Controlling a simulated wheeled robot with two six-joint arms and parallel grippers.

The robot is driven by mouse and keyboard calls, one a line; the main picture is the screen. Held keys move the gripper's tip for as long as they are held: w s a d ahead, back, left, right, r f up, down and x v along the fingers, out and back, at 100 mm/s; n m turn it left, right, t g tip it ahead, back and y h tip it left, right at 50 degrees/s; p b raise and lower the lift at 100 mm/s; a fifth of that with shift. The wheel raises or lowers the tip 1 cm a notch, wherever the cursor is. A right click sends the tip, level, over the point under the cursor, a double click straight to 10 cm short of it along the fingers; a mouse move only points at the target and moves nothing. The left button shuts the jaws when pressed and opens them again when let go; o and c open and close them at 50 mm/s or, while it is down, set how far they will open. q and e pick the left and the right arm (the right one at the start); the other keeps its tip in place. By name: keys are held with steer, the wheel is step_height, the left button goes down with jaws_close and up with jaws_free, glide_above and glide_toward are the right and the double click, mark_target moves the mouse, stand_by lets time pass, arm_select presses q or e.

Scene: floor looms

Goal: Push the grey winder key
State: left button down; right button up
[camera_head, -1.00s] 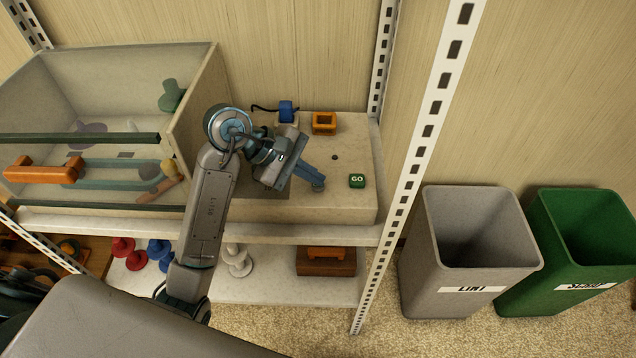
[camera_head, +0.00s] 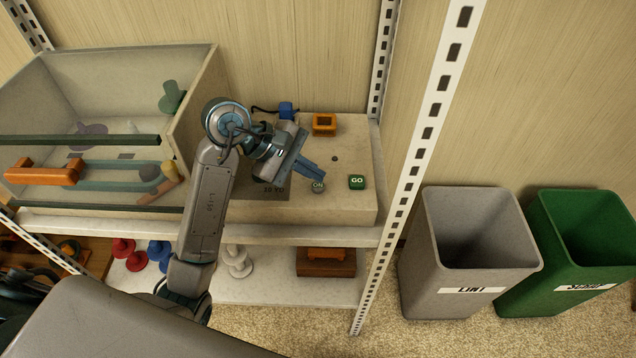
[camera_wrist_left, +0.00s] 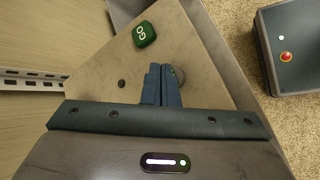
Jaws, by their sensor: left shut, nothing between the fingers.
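The grey winder key (camera_head: 318,186) is a small round button with light lettering on the top of a beige box (camera_head: 348,205), left of the green GO key (camera_head: 357,181). My left gripper (camera_head: 322,175) is shut and empty, its blue fingertips just behind the grey key. In the left wrist view the shut fingertips (camera_wrist_left: 161,70) partly hide the grey key (camera_wrist_left: 182,76), and the GO key (camera_wrist_left: 144,34) lies beyond them. I cannot tell whether the fingertips touch the grey key. My right gripper is not in view.
An orange square part (camera_head: 324,124) and a blue part (camera_head: 286,110) stand at the box's back. A clear-fronted bin (camera_head: 190,105) is to the left. A white slotted upright (camera_head: 420,150) rises at the right, before grey (camera_head: 420,270) and green (camera_head: 515,290) waste bins.

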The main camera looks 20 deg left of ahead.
mark_target(312, 185)
arm_select(q)
steer(key=shift+r+p, duration=1.1)
steer(key=shift+r, duration=1.4)
